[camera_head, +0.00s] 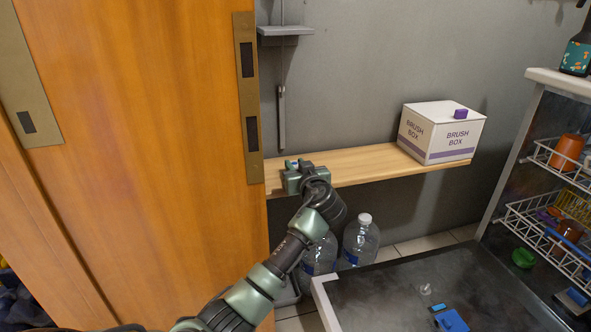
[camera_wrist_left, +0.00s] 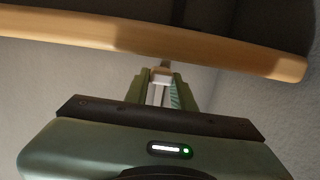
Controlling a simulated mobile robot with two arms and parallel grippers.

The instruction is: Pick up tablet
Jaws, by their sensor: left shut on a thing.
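My left gripper (camera_head: 293,166) is at the left end of the wooden shelf (camera_head: 372,166). It is shut on a small, pale thing; its whitish and teal surface shows between the fingers in the left wrist view (camera_wrist_left: 160,92). This may be the tablet, but the fingers hide most of it and I cannot tell its full shape. In the left wrist view the gripper reaches toward the edge of the wooden shelf (camera_wrist_left: 215,57). My right gripper is not in view.
A white brush box (camera_head: 440,133) stands on the shelf's right. Water bottles (camera_head: 359,243) stand below. An orange wooden door (camera_head: 150,150) fills the left.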

